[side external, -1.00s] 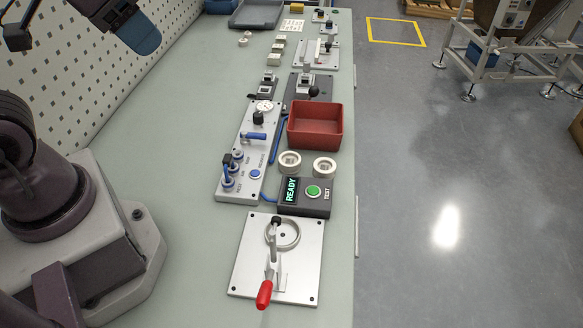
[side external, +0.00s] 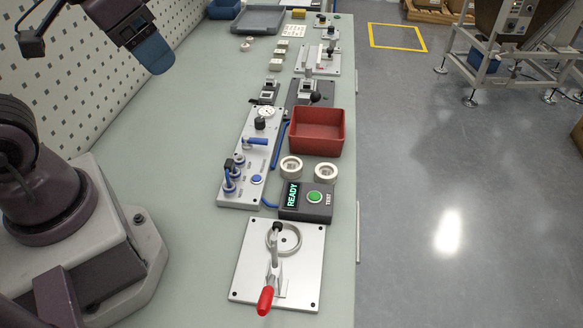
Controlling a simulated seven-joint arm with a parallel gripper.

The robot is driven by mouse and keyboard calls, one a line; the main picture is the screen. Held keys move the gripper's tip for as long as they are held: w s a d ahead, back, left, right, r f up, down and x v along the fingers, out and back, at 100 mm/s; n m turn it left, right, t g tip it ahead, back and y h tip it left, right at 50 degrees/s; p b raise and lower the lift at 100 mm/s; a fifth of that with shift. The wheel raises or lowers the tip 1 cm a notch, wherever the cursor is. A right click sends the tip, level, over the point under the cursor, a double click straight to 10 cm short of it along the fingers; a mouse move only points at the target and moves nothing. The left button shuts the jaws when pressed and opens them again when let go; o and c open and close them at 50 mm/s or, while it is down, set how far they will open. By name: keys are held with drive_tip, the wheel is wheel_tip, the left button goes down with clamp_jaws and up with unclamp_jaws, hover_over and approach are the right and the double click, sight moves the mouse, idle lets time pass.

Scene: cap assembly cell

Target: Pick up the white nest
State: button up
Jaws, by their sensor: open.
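Two white round nest-like rings with dark centres stand on the bench between the red bin and the READY/TEST box: a left ring (side external: 291,167) and a right ring (side external: 325,173). I cannot tell which one is the white nest. My gripper (side external: 155,57), with a blue end, hangs at the upper left, well away from both rings. It is open and seen from the side; nothing shows in it. The gap between its fingers is hidden from this angle.
A red bin (side external: 316,132) stands just behind the rings, the READY/TEST box (side external: 306,201) just in front. A grey panel with blue connectors (side external: 246,160) lies left. A clamp plate with a red handle (side external: 300,280) is nearest. The bench left of these is clear.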

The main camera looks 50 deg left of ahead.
drive_tip(key=w+f+m+g, duration=0.3)
drive_tip(key=w+f, duration=0.3)
drive_tip(key=w, duration=0.2)
drive_tip(key=m+g, duration=0.2)
drive_tip(key=m, duration=1.7)
approach(291, 167)
wheel_tip(291, 167, down, 9)
drive_tip(key=shift+s+f, duration=0.1)
drive_tip(key=shift+f, duration=0.05)
drive_tip(key=shift+c, duration=0.2)
drive_tip(key=c, duration=0.7)
